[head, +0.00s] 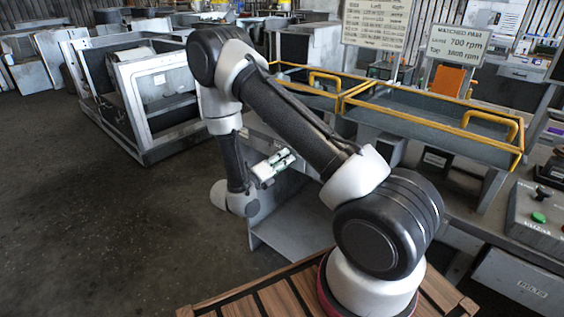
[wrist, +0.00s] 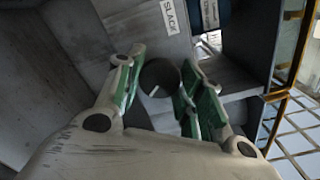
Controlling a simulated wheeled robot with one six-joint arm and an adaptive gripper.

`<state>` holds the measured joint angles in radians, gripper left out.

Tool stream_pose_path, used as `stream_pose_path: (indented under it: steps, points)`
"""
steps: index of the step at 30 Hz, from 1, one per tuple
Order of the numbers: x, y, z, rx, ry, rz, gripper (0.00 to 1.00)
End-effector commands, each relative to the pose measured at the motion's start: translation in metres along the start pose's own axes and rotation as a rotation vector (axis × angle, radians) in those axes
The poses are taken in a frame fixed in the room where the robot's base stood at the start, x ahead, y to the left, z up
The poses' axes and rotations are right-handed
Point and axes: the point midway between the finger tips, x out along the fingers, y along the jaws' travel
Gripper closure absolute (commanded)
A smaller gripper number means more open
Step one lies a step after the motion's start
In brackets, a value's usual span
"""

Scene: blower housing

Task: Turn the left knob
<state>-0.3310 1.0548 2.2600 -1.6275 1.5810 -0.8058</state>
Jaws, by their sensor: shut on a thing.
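A dark round knob (wrist: 158,76) shows between the two green-padded fingers of my gripper (wrist: 162,70) in the wrist view. My gripper is shut on this knob, one finger on each side of it. In the head view my gripper (head: 283,160) is at the grey metal housing, below the yellow-edged trays. The knob is hidden in the head view, and no second knob shows clearly, so I cannot tell from these frames that this is the left one.
A label reading SLACK (wrist: 176,16) is above the knob. Grey panels (wrist: 115,25) stand close around the fingers. A yellow-edged tray (head: 430,118) is above and right of my gripper. A control box with a green button (head: 538,217) is at the right. Open floor (head: 120,215) lies left.

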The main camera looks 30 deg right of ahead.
Motion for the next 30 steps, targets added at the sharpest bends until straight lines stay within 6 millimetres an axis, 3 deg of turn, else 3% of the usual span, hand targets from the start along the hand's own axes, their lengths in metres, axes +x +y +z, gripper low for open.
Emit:
stream_pose_path:
  steps: [11, 12, 15, 16, 26, 30]
  points:
    - [-0.001, 0.001, 0.000, -0.005, -0.001, 0.003, 0.86]
    - [-0.001, 0.001, 0.000, -0.005, -0.001, 0.003, 0.61]
    - [-0.001, 0.001, 0.000, -0.005, -0.001, 0.003, 0.43]
    - [-0.001, 0.001, 0.000, -0.005, -0.001, 0.002, 0.41]
    - [-0.002, 0.000, 0.000, -0.004, -0.001, 0.001, 0.41]
    - [-0.019, 0.001, 0.001, -0.004, -0.003, 0.003, 0.41]
